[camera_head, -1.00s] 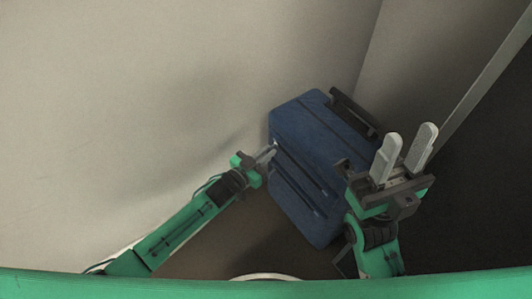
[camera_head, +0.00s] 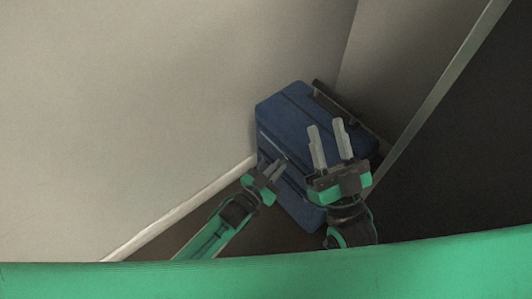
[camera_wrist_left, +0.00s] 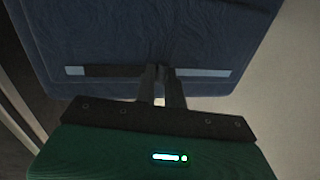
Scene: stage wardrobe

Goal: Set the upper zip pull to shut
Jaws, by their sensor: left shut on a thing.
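A blue suitcase (camera_head: 290,108) stands in the corner, its zip side facing my grippers. In the left wrist view the suitcase (camera_wrist_left: 150,30) fills the top, with a straight zip track (camera_wrist_left: 205,73) across it. The track is dark left of my fingers, with a pale left end, and pale blue to their right. My left gripper (camera_head: 282,163) is shut on a small dark zip pull (camera_wrist_left: 161,68) on this track, mostly hidden by the fingers. Whether it is the upper pull is hard to tell. My right gripper (camera_head: 325,122) is open and empty, in front of the suitcase's right part.
A pale wall (camera_head: 130,110) runs along the left and behind the suitcase. A dark handle bar (camera_head: 345,108) lies along the suitcase's far right edge. A pale upright strip (camera_head: 440,90) and a dark area are at the right.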

